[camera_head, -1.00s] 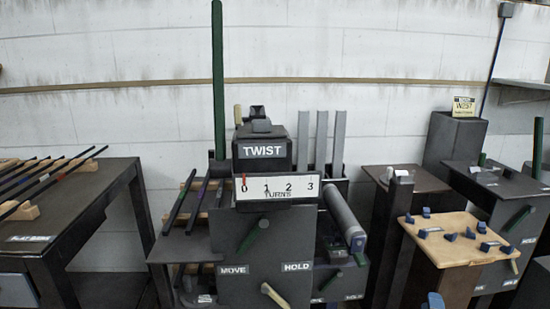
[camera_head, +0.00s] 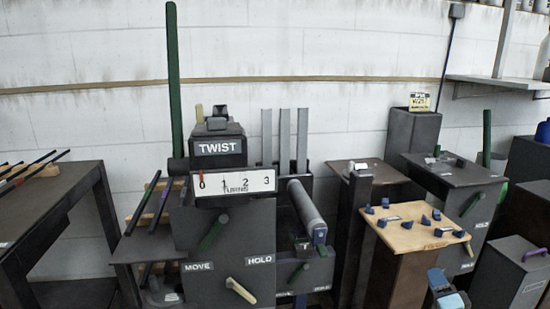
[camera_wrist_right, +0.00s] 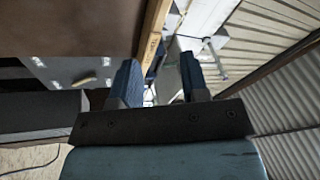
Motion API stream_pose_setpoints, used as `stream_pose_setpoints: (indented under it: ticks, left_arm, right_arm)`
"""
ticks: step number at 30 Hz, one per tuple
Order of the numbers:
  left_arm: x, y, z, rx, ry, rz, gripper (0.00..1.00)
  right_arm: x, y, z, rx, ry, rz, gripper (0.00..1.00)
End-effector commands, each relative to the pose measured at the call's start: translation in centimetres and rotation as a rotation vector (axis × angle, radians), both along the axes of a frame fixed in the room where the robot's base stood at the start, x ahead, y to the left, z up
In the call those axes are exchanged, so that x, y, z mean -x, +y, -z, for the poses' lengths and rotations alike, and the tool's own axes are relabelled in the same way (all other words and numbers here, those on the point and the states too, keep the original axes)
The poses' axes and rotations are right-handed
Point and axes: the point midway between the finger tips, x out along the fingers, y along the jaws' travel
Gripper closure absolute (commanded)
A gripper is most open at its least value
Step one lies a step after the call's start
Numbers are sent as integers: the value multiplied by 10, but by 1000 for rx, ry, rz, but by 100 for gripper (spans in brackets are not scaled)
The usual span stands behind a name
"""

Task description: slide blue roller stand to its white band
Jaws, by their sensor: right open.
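A grey roller (camera_head: 306,208) leans in the middle of the head view, with a blue piece (camera_head: 320,235) at its lower end. It is beside the TWIST machine; I cannot tell for sure that this is the blue roller stand. I cannot make out its white band. My right gripper (camera_head: 441,282) is low at the right of the head view, in front of the wooden board and apart from the roller. In the right wrist view, its two blue fingers (camera_wrist_right: 160,85) are apart with nothing held between them. My left gripper is out of view.
The TWIST machine (camera_head: 217,146) with its white number scale (camera_head: 235,184) stands left of the roller. A wooden board (camera_head: 408,238) with several blue pieces is right of it. A dark table (camera_head: 60,205) is at left. A dark box (camera_head: 510,275) stands at lower right.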

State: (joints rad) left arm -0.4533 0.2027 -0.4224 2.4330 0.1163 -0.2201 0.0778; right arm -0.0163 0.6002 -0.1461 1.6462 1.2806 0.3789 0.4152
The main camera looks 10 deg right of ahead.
Motion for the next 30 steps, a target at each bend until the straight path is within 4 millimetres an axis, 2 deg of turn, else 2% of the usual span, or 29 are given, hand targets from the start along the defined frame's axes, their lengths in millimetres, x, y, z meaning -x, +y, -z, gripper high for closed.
stream_pose_setpoints:
  ticks: [1,5,8,12,15,21,26,30]
  left_arm:
    - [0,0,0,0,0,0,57]
    - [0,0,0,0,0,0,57]
    - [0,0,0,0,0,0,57]
    - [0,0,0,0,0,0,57]
    - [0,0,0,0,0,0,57]
    - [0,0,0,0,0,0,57]
    - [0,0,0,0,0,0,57]
    - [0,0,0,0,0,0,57]
  right_arm:
    - [8,20,-1,54,8,-41,59]
    - [33,77,0,222,28,-155,59]
    - [63,129,0,380,34,-257,59]
    - [123,206,-4,645,20,-400,59]
    - [163,246,-11,813,-3,-468,59]
    - [231,299,-33,1079,-64,-533,59]
    - [280,325,-59,1269,-114,-536,59]
    - [269,335,-69,1178,-106,-483,59]
